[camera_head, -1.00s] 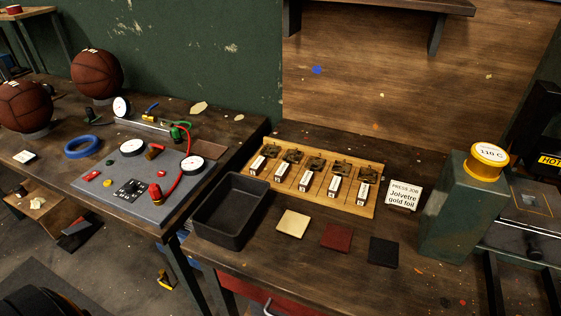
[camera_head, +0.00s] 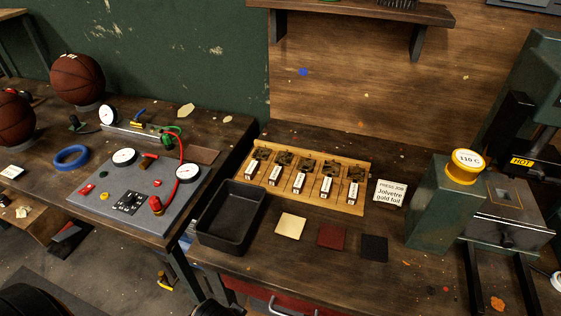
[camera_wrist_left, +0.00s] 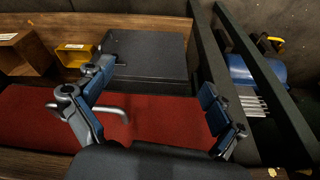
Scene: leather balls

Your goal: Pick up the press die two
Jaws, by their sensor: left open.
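A wooden rack (camera_head: 357,206) on the right-hand bench holds a row of several dark press dies, each with a white label block in front. The die second from the left (camera_head: 283,158) stands in the row behind its label block; the labels are too small to read, so I cannot tell which is die two. My left gripper (camera_wrist_left: 158,95) is open and empty in the left wrist view, in front of a red drawer front (camera_wrist_left: 160,115) with a silver handle. No die shows in that view. My right gripper is not in view.
A black tray (camera_head: 205,238) sits left of the rack. Cream (camera_head: 291,226), red (camera_head: 331,237) and black (camera_head: 374,248) squares lie in front. A job card (camera_head: 390,193) and the green press (camera_head: 440,215) stand to the right. A gauge board (camera_head: 135,190) is on the left bench.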

